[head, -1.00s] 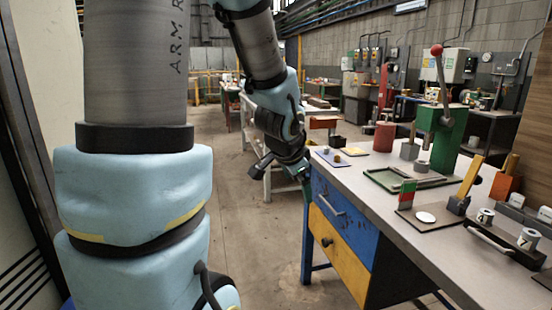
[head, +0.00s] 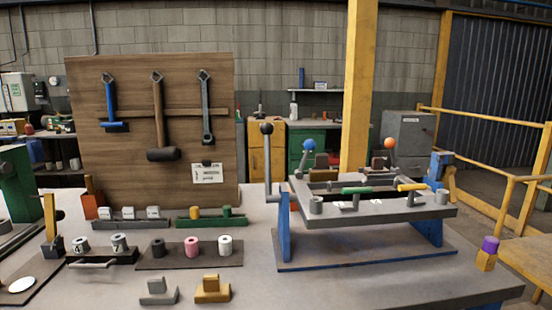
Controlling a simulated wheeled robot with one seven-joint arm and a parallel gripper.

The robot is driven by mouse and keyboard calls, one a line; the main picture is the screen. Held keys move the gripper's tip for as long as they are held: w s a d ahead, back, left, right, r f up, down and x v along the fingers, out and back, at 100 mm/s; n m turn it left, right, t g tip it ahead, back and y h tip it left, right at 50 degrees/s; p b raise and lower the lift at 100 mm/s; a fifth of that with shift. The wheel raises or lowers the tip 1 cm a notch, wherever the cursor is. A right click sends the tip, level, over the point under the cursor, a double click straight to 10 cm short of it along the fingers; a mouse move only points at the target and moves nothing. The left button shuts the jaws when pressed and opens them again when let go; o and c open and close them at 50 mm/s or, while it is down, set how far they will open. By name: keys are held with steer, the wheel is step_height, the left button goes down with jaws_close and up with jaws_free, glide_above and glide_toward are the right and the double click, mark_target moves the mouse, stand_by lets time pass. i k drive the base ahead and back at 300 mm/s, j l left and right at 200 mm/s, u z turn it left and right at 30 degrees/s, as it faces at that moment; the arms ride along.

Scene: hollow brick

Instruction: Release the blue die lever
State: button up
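A lever with a blue ball knob (head: 309,145) stands up at the back left of a grey press frame (head: 410,214) on blue legs. The knob is above the frame's far edge; the foot of its rod is partly hidden. A lever with an orange knob (head: 390,143) stands at the back right of the same frame. A taller lever with a black knob (head: 267,129) rises at the frame's left side. My gripper and arm are outside the present head view, so I cannot see where they are relative to the levers.
Left are a wooden tool board (head: 217,120) and a mat (head: 155,262) with several cylinders. Grey (head: 158,293) and ochre (head: 212,291) blocks stand in front.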

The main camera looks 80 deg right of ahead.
mark_target(309, 145)
steer(key=k+j+z, duration=0.1)
steer(key=z, duration=1.6)
